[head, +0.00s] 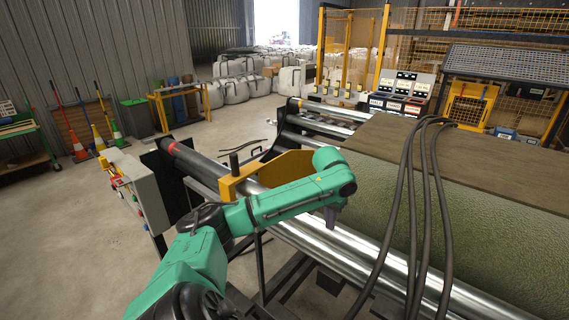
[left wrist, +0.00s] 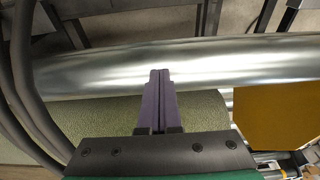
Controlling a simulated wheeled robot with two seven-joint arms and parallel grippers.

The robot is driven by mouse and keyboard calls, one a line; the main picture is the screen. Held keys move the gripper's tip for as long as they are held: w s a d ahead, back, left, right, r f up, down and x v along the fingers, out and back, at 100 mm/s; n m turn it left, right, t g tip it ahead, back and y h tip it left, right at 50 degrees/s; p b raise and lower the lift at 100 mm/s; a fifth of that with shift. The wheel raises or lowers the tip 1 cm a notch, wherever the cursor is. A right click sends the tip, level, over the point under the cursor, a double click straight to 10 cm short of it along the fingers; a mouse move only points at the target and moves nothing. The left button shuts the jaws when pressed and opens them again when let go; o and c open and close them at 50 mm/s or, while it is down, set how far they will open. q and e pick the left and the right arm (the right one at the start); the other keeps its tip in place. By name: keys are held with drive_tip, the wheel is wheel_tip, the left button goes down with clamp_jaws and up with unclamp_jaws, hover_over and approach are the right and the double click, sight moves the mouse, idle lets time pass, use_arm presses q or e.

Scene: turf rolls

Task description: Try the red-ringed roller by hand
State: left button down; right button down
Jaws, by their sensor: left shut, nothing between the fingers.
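A long silver roller with a dark end and a red ring (head: 172,148) near its far left end runs toward the lower right, passing behind my left arm. My left gripper (head: 331,217) points down over the rollers, well away from the ring along their length. In the left wrist view its two purple fingers (left wrist: 160,76) are together and empty. Their tips overlap a shiny silver roller (left wrist: 240,62). I cannot tell whether they touch it, and no red ring shows there. My right gripper is not in view.
Black cables (head: 412,190) hang over the green turf roll (head: 510,230) to the right. A yellow bracket (head: 229,186) stands by the rollers, beside my arm. A control box (head: 142,190) stands at the left end. Open concrete floor lies left.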

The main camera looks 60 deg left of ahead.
use_arm(q)
drive_tip(key=shift+s+d+f, duration=0.1)
drive_tip(key=shift+s+f, duration=0.05)
drive_tip(key=shift+s, duration=0.1)
drive_tip(key=shift+w+r+p, duration=0.25)
drive_tip(key=shift+r+p, duration=0.6)
drive_tip(key=shift+r, duration=0.75)
drive_tip(key=shift+s+r, duration=0.15)
drive_tip(key=shift+r, duration=0.4)
drive_tip(key=shift+f, duration=0.1)
